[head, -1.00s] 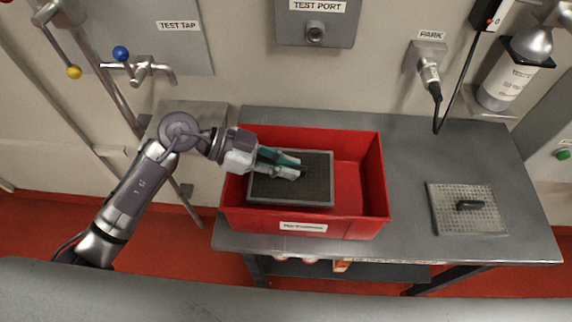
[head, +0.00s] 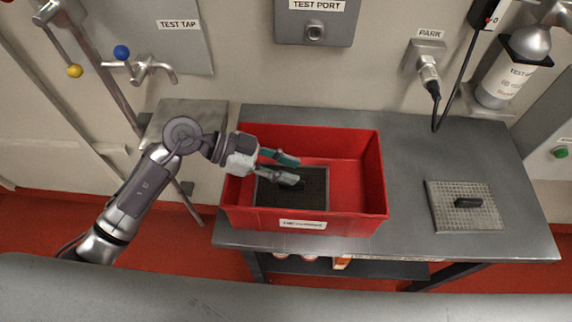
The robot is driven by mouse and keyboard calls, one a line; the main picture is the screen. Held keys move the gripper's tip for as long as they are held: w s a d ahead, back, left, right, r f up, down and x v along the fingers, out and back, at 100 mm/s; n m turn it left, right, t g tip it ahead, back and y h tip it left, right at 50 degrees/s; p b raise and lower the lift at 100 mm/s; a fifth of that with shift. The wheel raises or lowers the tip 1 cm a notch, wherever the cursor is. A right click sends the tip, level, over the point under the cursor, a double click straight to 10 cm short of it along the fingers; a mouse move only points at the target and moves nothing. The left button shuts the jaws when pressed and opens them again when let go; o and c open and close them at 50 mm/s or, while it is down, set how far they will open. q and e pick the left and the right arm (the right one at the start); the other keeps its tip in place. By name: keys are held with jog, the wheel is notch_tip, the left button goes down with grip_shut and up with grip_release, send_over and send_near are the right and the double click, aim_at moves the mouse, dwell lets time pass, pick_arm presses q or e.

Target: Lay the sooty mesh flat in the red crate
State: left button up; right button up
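The sooty mesh (head: 300,198), a dark square panel with a grey rim, lies inside the red crate (head: 350,222), in its left-middle part. It looks flat on the crate floor. My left gripper (head: 297,171) is over the crate, above the mesh's far part. Its two green-and-grey fingers are spread apart with nothing seen between them, and they hide part of the mesh. My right gripper is not in view.
The crate stands on a grey bench (head: 410,150). A paler mesh with a dark handle (head: 468,203) lies on the bench at the right. A cable hangs from the PARK socket (head: 428,60) behind. The crate's right part is empty.

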pick_arm(q)
jog(key=shift+s+f, duration=0.25)
jog(key=shift+f, duration=0.3)
jog(key=shift+w+r, duration=0.1)
jog(key=shift+r, duration=0.15)
jog(key=v, duration=0.4)
jog(key=b+v, duration=0.1)
jog(key=v, duration=0.3)
jog(key=r+b+v, duration=0.1)
jog(key=v, duration=0.3)
jog(key=shift+w+r, duration=0.1)
jog(key=shift+r, duration=0.1)
